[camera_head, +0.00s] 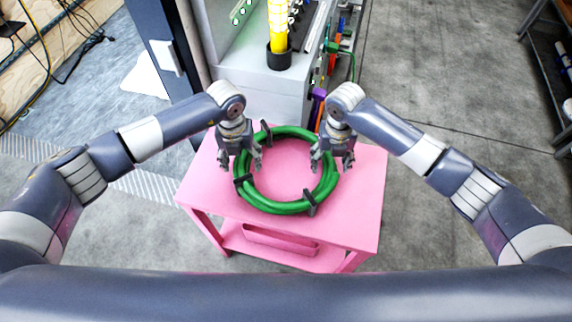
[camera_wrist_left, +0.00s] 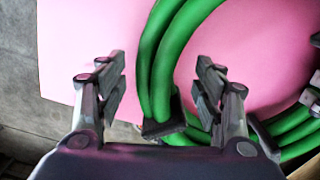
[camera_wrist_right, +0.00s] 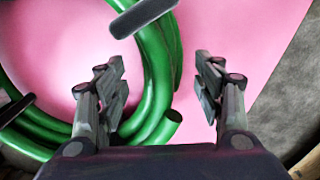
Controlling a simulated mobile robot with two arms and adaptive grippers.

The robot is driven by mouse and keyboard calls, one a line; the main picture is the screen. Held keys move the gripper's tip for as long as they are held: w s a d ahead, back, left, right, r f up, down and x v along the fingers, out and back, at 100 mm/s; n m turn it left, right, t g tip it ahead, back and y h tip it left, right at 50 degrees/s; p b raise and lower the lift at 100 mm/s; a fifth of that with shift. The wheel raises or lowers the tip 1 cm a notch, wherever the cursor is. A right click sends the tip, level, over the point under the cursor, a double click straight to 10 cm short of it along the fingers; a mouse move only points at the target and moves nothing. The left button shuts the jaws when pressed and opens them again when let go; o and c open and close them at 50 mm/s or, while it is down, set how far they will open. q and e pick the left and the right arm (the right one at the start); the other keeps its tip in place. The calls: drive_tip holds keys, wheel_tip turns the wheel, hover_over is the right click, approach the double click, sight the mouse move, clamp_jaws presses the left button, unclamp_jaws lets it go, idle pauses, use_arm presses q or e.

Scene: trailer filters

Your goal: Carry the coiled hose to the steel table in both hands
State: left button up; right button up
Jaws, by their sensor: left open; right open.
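The coiled green hose (camera_head: 275,207), bound with several dark straps, lies flat on a pink table (camera_head: 360,205). My left gripper (camera_head: 242,168) is open above the left side of the coil. In the left wrist view the hose (camera_wrist_left: 160,60) passes between my left fingers (camera_wrist_left: 160,95), near a dark strap. My right gripper (camera_head: 332,168) is open above the right side of the coil. In the right wrist view the hose (camera_wrist_right: 157,75) and its cut end show between my right fingers (camera_wrist_right: 160,92). No steel table can be made out for certain.
A grey cabinet (camera_head: 262,100) with a yellow cylinder in a black holder (camera_head: 279,58) stands right behind the pink table. A dark post (camera_head: 158,40) is at its left. A shelf (camera_head: 550,70) is at the far right. Grey floor (camera_head: 450,110) is clear on the right.

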use_arm(q)
drive_tip(key=shift+w+f, duration=0.1)
drive_tip(key=shift+f, duration=1.3)
use_arm(e)
drive_tip(key=shift+w+f, duration=0.1)
drive_tip(key=shift+f, duration=1.3)
use_arm(q)
clamp_jaws()
use_arm(e)
clamp_jaws()
